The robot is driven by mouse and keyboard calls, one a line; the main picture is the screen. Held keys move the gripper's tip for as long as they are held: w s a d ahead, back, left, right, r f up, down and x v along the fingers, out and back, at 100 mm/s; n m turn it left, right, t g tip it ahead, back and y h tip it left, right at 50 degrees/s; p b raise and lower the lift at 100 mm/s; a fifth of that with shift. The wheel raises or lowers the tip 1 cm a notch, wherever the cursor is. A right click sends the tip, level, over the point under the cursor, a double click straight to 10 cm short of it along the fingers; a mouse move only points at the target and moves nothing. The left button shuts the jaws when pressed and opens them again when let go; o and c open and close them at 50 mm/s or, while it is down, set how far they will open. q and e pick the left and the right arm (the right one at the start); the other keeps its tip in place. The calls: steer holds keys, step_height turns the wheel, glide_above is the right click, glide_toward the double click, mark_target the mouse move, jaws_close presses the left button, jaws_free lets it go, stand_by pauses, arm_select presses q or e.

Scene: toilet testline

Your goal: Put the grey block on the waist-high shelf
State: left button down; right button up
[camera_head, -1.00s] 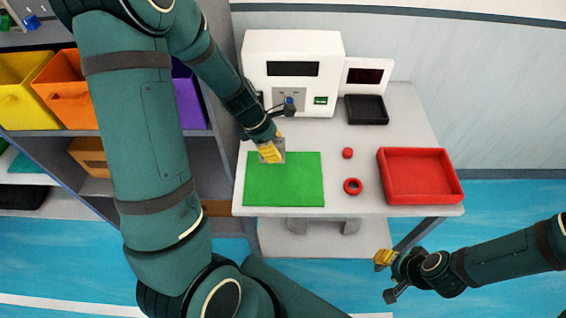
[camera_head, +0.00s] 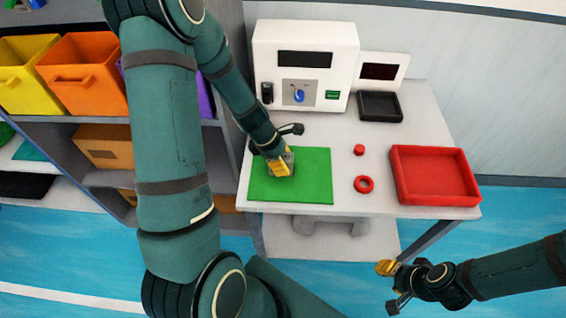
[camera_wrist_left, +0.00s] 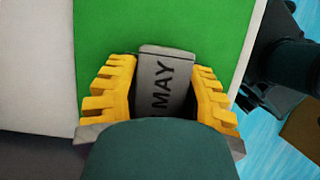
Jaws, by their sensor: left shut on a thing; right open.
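In the head view my left gripper (camera_head: 280,165) is shut on the block over the left part of the green mat (camera_head: 312,180); I cannot tell whether the block touches the mat. The shelf unit (camera_head: 100,125) stands left of the table, its middle board holding bins, partly hidden by my left arm. My right gripper (camera_head: 390,268) is open and empty, in front of the table's right side.
A white machine (camera_head: 305,65) and black tray (camera_head: 380,107) stand at the table's back. A red tray (camera_head: 435,177), red ring (camera_head: 364,184) and small red piece (camera_head: 359,149) lie right of the mat. Yellow (camera_head: 22,72) and orange (camera_head: 85,72) bins fill the shelf's left.

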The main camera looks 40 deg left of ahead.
arm_select(q)
steer(key=shift+r, duration=0.1)
steer(key=c, duration=0.6)
jaws_free()
